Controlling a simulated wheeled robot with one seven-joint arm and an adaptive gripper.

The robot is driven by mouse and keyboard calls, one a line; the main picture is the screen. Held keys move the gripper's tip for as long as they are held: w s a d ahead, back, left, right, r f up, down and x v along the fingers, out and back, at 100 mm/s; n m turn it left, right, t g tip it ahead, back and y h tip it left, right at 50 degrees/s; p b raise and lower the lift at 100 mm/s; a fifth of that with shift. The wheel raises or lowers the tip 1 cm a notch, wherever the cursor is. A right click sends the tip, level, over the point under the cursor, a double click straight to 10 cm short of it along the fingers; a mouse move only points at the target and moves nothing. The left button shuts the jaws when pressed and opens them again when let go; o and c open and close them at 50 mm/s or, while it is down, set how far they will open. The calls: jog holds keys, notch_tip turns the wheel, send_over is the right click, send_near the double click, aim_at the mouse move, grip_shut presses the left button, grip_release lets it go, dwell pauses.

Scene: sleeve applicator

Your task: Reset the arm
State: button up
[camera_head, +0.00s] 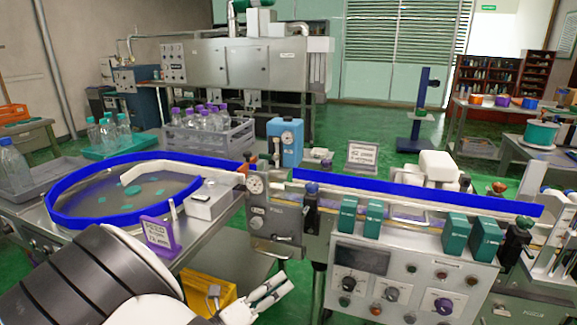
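My arm comes in from the lower left, a thick black link with white parts. My gripper (272,291) is at its end near the bottom middle, pointing to the right. It is in front of the sleeve applicator (275,227), low and apart from the control panel as far as I can see. The fingers are pale and small in the picture, and I cannot tell whether they are apart or together. I see nothing clearly held in them.
A round table with a blue rim (66,217) stands at left, with a purple sign (160,237) before it. A blue rail (400,189) runs right above the control panel (398,285). A yellow box (205,292) is beside my gripper. Bottle crates (232,137) stand behind.

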jog(key=s+d+r+m+g+y, duration=0.1)
jog(key=s+d+r+m+g, duration=0.5)
jog(key=d+m, duration=0.4)
jog(key=s+d+r+m+g+y, duration=0.2)
jog(key=s+d+r+m+g, duration=0.2)
jog(key=d+r+m+g, duration=0.5)
jog(key=s+d+r+m+t+y, duration=0.25)
jog(key=s+m+y, duration=0.25)
jog(key=s+m, duration=0.5)
jog(key=s+d+r+m+t+y, duration=0.1)
jog(key=s+r+m+y, duration=0.3)
jog(key=s+m, duration=0.6)
notch_tip(320, 180, up, 14)
jog(key=t+y+p, duration=0.1)
jog(key=t+p, duration=0.2)
jog(key=p, duration=1)
jog(key=shift+s+a+f, duration=0.15)
jog(key=shift+f, duration=0.1)
